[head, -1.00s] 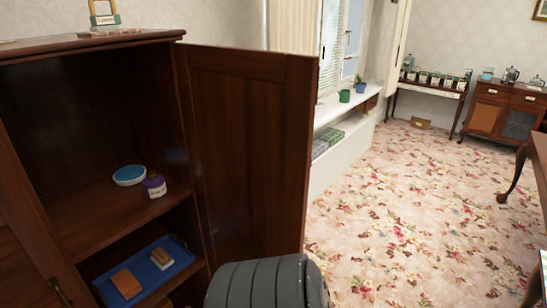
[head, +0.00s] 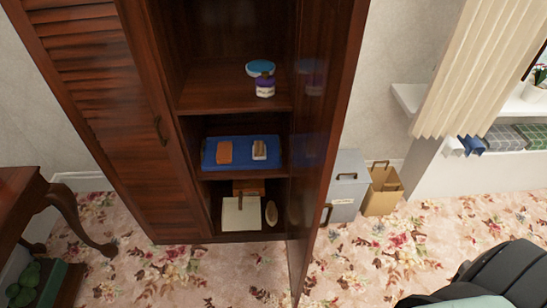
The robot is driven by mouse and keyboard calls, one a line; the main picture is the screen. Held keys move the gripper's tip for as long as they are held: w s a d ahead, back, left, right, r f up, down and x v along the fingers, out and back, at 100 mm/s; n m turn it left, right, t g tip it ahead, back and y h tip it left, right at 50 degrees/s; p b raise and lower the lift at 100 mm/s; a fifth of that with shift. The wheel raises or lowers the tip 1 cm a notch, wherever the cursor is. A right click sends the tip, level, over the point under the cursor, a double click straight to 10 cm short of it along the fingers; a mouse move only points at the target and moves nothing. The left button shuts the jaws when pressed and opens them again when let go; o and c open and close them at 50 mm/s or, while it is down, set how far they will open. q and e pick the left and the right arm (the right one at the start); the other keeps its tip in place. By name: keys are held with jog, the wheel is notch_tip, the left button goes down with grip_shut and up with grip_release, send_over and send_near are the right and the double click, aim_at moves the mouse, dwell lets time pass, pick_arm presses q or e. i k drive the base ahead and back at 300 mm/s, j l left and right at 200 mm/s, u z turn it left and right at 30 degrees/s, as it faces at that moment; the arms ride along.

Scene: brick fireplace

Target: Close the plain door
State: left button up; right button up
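The plain door (head: 318,140) of the tall dark wooden cabinet stands open on the right side of the cabinet in the head view. It is seen nearly edge-on and swings out towards me, with its lower corner above the carpet. A small handle (head: 326,214) shows at its free edge. The cabinet's louvred door (head: 90,75) on the left is shut. Neither gripper shows. A dark grey piece of my arm (head: 500,278) is at the bottom right, apart from the door.
Shelves hold a blue bowl (head: 260,68), a purple jar (head: 265,86) and a blue tray (head: 210,160). A wooden table (head: 30,190) is at left. Carpet in front is clear.

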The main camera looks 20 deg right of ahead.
aim_at(330, 33)
jog(key=i+l, duration=0.1)
jog(key=l, duration=0.4)
jog(key=l+z, duration=0.15)
jog(key=l, duration=0.3)
jog(key=i+l, duration=0.15)
jog(key=l, duration=0.3)
jog(key=z, duration=0.05)
